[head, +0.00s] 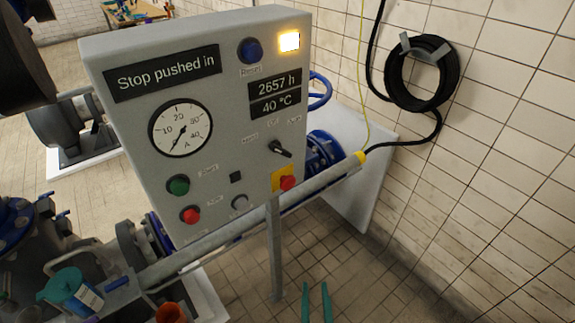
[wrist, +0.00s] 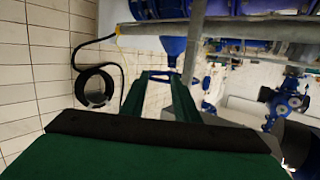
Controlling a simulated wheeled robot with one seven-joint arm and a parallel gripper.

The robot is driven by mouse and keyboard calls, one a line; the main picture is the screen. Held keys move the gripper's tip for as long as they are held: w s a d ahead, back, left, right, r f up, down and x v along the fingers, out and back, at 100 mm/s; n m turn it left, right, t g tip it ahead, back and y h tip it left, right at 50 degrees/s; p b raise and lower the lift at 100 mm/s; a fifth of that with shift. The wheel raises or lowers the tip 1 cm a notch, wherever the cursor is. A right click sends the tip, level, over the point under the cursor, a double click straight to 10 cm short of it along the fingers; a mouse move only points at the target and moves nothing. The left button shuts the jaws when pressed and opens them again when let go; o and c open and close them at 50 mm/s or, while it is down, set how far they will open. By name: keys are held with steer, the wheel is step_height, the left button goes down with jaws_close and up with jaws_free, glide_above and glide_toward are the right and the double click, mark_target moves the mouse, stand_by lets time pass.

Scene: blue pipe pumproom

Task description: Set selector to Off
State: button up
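The grey control panel (head: 225,105) stands upright left of centre in the head view. The selector (head: 279,148) is a small black knob on its lower right part, with small labels above it too blurred to read surely. Its handle lies slantwise, down to the right; I cannot tell which label it points at. My gripper (head: 318,300) is low in the head view, below and in front of the panel, well apart from the selector. Its two green fingers also show in the wrist view (wrist: 158,78), spread with an empty gap. The selector is not seen there.
A red stop button (head: 287,183) on a yellow plate sits just below the selector. Green (head: 178,185) and red (head: 190,215) buttons are lower left. A grey pipe (head: 240,217) runs under the panel, with a support post (head: 276,250). A coiled black hose (head: 420,72) hangs on the right wall.

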steer(key=w+r+n+t+y, duration=0.1)
steer(key=w+r+n+y, duration=0.2)
steer(key=w+r, duration=0.5)
steer(key=n+g+y, duration=0.3)
steer(key=n+y, duration=0.5)
steer(key=n, duration=0.6)
glide_toward(284, 154)
steer(key=x, duration=0.8)
steer(key=shift+w+a+r, duration=0.1)
steer(key=shift+w+a, duration=0.15)
steer(key=shift+a, duration=0.05)
jaws_close()
